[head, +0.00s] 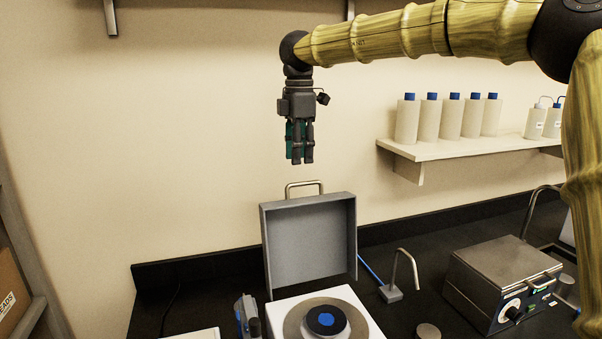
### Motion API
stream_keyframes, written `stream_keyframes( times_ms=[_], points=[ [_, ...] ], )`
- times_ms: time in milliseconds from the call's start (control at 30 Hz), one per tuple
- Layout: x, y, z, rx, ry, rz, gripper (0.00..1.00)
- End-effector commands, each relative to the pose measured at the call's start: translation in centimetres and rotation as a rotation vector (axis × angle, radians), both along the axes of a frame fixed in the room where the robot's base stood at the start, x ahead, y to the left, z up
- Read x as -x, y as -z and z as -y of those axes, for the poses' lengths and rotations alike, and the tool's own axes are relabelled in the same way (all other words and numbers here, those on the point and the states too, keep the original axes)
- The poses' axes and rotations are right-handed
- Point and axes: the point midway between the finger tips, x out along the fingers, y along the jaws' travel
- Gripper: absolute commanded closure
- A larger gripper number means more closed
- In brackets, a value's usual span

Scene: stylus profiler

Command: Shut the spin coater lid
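The spin coater (365,318) is a white box at the bottom centre of the head view, cut off by the lower edge. A round plate with a black disc and a blue centre (326,320) shows in its top. Its grey lid (311,243) stands open, roughly upright at the back, with its hollow inner side facing me. A metal bar handle (304,185) shows at the lid's top edge. My gripper (301,158) points down above the lid and handle in the picture, apart from them. Its fingers look close together, but I cannot tell whether they are shut. No object shows in them.
A wall shelf (450,147) with several white bottles is at the right. A bent metal tube (405,268) stands right of the coater, and a metal box device (503,280) further right. A small blue-grey tool (247,315) is left of the coater.

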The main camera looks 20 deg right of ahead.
Motion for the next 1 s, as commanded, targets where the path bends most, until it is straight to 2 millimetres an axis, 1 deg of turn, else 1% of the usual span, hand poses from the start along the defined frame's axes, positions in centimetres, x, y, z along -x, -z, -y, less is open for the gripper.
stream_keyframes(
  times_ms=[33, 200, 400, 600, 833, 867, 1000],
  points=[
    [0.1, 0.8, 0.1, 0.0, 0.0, -0.005, 0.68],
    [0.2, 3.3, 0.2, -0.001, 0.002, -0.003, 0.68],
    [0.1, 5.5, 0.3, 0.0, 0.002, -0.002, 0.68],
    [0.1, 6.4, 0.3, -0.001, 0.003, -0.001, 0.68],
    [0.1, 6.4, 0.3, -0.001, 0.004, -0.001, 0.68],
    [0.1, 6.4, 0.3, -0.001, 0.004, -0.001, 0.72],
    [0.1, 6.4, 0.3, -0.001, 0.003, -0.001, 0.97]
  ],
)
